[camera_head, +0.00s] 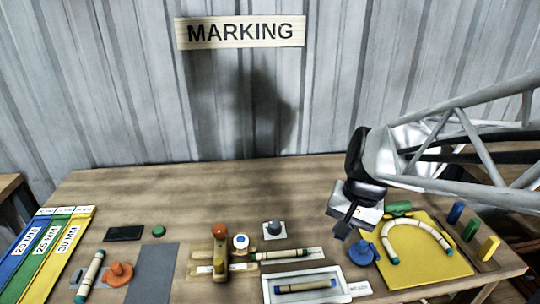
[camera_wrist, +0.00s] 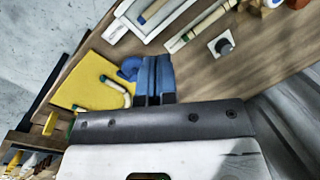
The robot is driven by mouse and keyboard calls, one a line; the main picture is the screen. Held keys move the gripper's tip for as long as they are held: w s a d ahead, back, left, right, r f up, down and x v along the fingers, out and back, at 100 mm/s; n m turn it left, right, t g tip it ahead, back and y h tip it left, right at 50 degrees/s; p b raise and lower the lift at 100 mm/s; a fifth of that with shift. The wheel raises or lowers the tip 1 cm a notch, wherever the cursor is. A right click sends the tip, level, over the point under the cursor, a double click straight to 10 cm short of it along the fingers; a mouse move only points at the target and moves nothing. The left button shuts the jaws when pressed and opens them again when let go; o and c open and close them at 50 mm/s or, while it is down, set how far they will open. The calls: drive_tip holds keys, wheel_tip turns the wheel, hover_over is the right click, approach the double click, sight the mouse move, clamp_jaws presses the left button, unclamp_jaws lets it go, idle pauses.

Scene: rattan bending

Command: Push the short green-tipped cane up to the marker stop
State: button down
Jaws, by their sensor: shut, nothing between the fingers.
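The short green-tipped cane (camera_head: 283,254) lies on a pale strip in the middle of the table, left end toward the wooden marker fixture (camera_head: 220,258). The fixture carries an orange knob (camera_head: 219,231) and a white, blue-centred knob (camera_head: 240,241). I cannot tell whether cane and fixture touch. The cane also shows in the wrist view (camera_wrist: 210,20), its near green tip facing me. My gripper (camera_head: 342,231) hangs above the table, right of the cane and clear of it. In the wrist view its fingers (camera_wrist: 155,72) are together and empty.
A white tray (camera_head: 352,289) with a blue-tipped cane stands in front. A yellow board (camera_head: 435,270) with a bent cane and blue clamp (camera_head: 362,253) lies right. A grey block (camera_head: 274,231) stands behind the strip. Another green-tipped cane (camera_head: 91,273) lies far left.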

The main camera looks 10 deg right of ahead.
sight(290, 250)
drive_tip(key=w+d+f+m+y, duration=0.6)
drive_tip(key=w+d+f+m, duration=0.4)
drive_tip(key=w+f+m, duration=0.2)
drive_tip(key=shift+w+d+f+y, duration=0.3)
drive_tip(key=shift+w+d+f, duration=0.1)
drive_tip(key=shift+w+f, duration=0.35)
drive_tip(key=x, duration=0.7)
drive_tip(key=a+x, duration=0.1)
drive_tip(key=x, duration=0.3)
drive_tip(key=shift+s+r, duration=0.2)
drive_tip(key=shift+r, duration=0.2)
drive_tip(key=shift+a, duration=1.15)
drive_tip(key=shift+a, duration=0.15)
drive_tip(key=shift+a, duration=3.45)
